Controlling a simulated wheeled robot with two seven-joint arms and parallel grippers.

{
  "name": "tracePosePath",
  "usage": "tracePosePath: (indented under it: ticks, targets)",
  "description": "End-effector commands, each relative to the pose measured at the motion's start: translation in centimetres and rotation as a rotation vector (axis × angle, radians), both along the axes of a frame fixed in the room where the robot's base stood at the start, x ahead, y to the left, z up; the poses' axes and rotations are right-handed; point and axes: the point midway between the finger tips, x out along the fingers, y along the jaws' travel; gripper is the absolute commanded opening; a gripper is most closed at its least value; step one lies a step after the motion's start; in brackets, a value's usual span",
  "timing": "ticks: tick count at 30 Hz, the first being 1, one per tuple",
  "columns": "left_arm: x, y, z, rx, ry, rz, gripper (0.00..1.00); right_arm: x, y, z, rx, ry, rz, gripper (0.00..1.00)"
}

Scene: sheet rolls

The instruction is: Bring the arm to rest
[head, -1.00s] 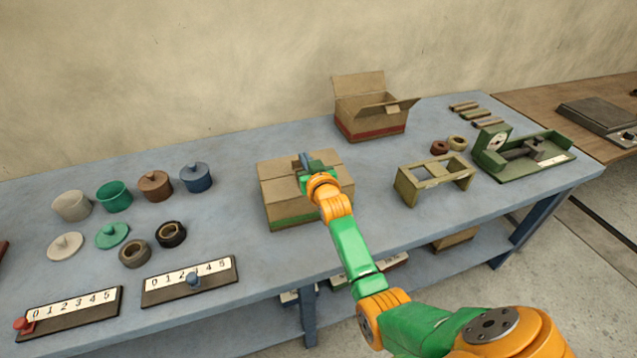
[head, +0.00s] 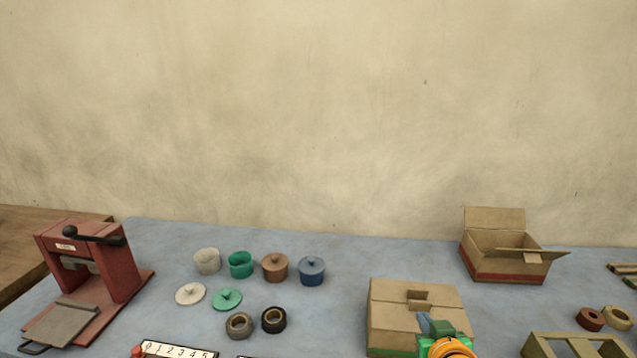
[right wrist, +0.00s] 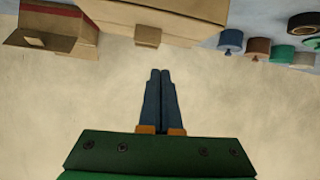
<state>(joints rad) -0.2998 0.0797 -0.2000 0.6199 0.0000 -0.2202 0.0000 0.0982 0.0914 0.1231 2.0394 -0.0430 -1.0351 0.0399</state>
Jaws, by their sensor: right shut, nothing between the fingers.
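My right gripper (head: 432,326) is at the bottom of the head view, in front of the closed cardboard box (head: 390,293) with a green band. Part of the gripper and the rest of the arm are cut off by the frame's edge. In the right wrist view its two blue fingers (right wrist: 160,75) are together with nothing between them. That view is upside down to the head view: the box (right wrist: 185,14) hangs at its top edge, with plain wall past the fingertips. My left gripper is not in view.
An open cardboard box (head: 505,262) with a red band stands at the back right. Lidded and open pots, including a blue one (head: 312,271), loose lids and tape rolls (head: 273,320) sit left of centre. A red press (head: 95,265) stands at the far left.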

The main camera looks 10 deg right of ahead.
Motion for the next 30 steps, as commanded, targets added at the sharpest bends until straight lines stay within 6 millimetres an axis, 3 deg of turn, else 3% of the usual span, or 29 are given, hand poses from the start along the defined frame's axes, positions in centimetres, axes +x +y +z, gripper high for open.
tracePosePath:
  ticks: [1,3,6,12,17,24,30]
  targets:
    - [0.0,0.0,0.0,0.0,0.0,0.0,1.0,-2.6,1.3,-2.9,-0.004,0.106,0.034,0.0]
    - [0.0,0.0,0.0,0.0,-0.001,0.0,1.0,-6.1,3.0,-6.0,-0.004,0.236,0.076,0.0]
    - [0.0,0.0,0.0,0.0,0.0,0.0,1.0,-10.7,4.9,-9.0,0.004,0.39,0.129,0.0]
    - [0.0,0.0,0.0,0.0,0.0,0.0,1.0,-19.2,7.7,-12.5,0.025,0.644,0.215,0.0]
    - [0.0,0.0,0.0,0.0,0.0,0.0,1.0,-25.7,9.6,-13.7,0.049,0.827,0.282,0.0]
    - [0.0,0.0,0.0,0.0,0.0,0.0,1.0,-24.7,9.6,-21.6,0.049,0.866,0.281,0.0]
    - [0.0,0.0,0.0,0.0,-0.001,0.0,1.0,-26.6,9.4,-29.1,0.048,0.915,0.288,0.0]
